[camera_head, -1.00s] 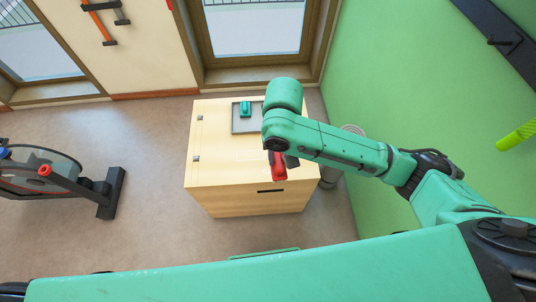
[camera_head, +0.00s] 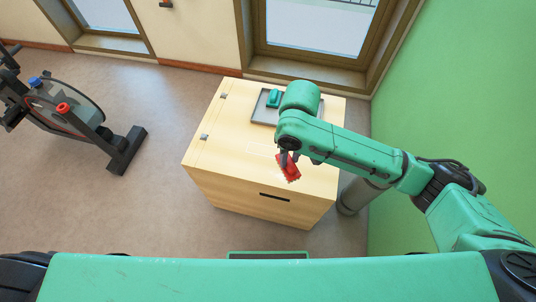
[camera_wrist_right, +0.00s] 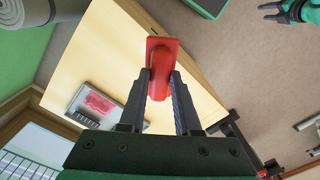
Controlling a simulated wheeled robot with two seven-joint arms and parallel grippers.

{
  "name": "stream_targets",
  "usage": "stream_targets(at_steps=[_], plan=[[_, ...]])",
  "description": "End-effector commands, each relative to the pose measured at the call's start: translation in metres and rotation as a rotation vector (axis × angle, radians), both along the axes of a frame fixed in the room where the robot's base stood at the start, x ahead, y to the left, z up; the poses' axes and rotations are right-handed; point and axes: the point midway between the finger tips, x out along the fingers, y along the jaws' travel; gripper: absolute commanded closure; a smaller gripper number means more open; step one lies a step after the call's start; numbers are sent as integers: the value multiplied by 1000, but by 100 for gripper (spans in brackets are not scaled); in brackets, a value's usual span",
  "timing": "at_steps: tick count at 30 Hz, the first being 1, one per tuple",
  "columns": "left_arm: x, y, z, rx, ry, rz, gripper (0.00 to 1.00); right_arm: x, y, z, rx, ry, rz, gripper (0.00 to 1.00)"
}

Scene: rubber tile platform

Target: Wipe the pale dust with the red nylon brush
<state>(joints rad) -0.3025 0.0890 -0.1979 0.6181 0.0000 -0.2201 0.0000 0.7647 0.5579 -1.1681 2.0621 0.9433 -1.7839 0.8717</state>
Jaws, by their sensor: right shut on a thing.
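My right gripper (camera_head: 287,157) is shut on the red brush (camera_head: 289,170) above the front right part of the pale wooden cabinet top (camera_head: 225,145). In the right wrist view the brush (camera_wrist_right: 160,68) sits between the two dark fingers (camera_wrist_right: 158,88). I cannot tell whether its bristles touch the surface. A very faint pale patch, perhaps the dust (camera_head: 262,150), shows on the top just left of the brush. My left gripper (camera_wrist_right: 271,11) shows at the top right corner of the right wrist view, fingers apart and empty; the head view does not show it.
A grey cylinder (camera_head: 352,197) stands right of the cabinet, near the green wall. An exercise bike (camera_head: 75,120) stands left; floor between is clear.

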Motion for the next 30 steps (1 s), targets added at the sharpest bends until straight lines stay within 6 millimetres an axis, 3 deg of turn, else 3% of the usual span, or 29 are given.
stream_targets(at_steps=[1,3,6,15,18,23,30], plan=[[0,-1,-33,-2,-1,1,50,6,5,-37,4,-1,149,100],[1,-5,-54,-6,-1,1,50,16,12,-64,8,-5,409,100],[1,-9,-69,-13,-2,3,50,29,22,-88,12,-12,783,100],[2,-9,-67,-13,-3,2,50,60,48,-115,5,-24,1903,100],[2,-9,-67,-13,-4,1,50,66,54,-122,1,-23,2201,100],[3,-8,-67,-11,-5,0,50,70,59,-127,-3,-19,2447,100],[3,-7,-67,-10,-5,0,50,71,59,-128,-3,-19,2475,100]])
